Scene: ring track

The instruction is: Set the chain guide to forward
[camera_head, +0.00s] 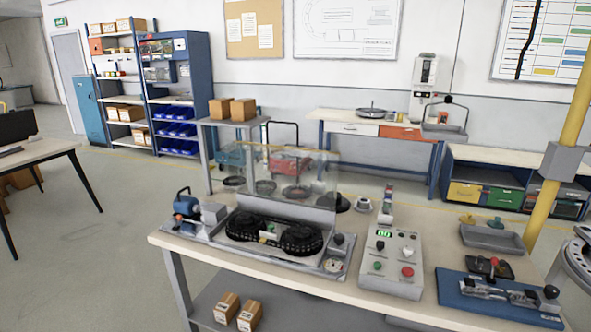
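A black knob (338,240) sits on the unit's right end, above a round dial (333,265). I cannot tell which part is the chain guide or how it is set. A grey control box (392,284) to the right has a green display, a black knob (380,246), a green button and a red button (407,271). My gripper is not in view.
A motor with a blue housing (186,203) sits at the unit's left. A blue plate with a lever fixture (495,293) and a grey tray (492,238) lie at the right. A yellow post (571,105) rises there. The floor left of the bench (90,250) is clear.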

